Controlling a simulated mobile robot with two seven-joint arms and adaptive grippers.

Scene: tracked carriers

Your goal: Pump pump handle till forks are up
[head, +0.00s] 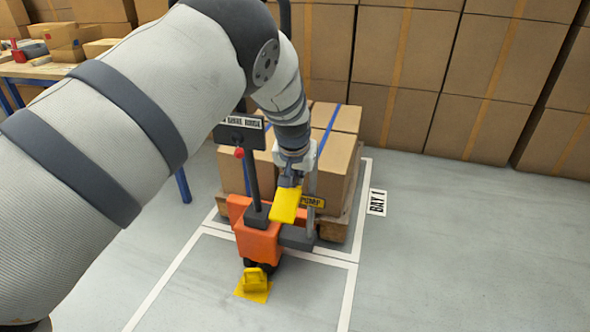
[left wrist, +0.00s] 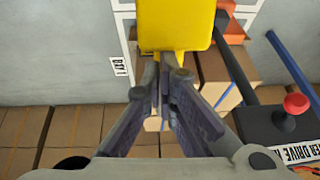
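The orange pallet truck (head: 258,243) stands in front of a loaded wooden pallet (head: 333,228). My left gripper (head: 290,180) is at the handle's upper end. In the left wrist view, the yellow handle (left wrist: 176,24) fills the top middle, and my left gripper's fingers (left wrist: 166,68) close together on its narrow end. The forks are hidden by the truck body and pallet, so their height does not show. My right gripper is not in view.
A control panel (head: 240,134) with a red knob (head: 239,153) stands left of the handle. A yellow chock-like piece (head: 254,285) lies on the floor in front. Stacked cartons (head: 400,70) line the back. A workbench (head: 40,70) is at left. Floor at right is clear.

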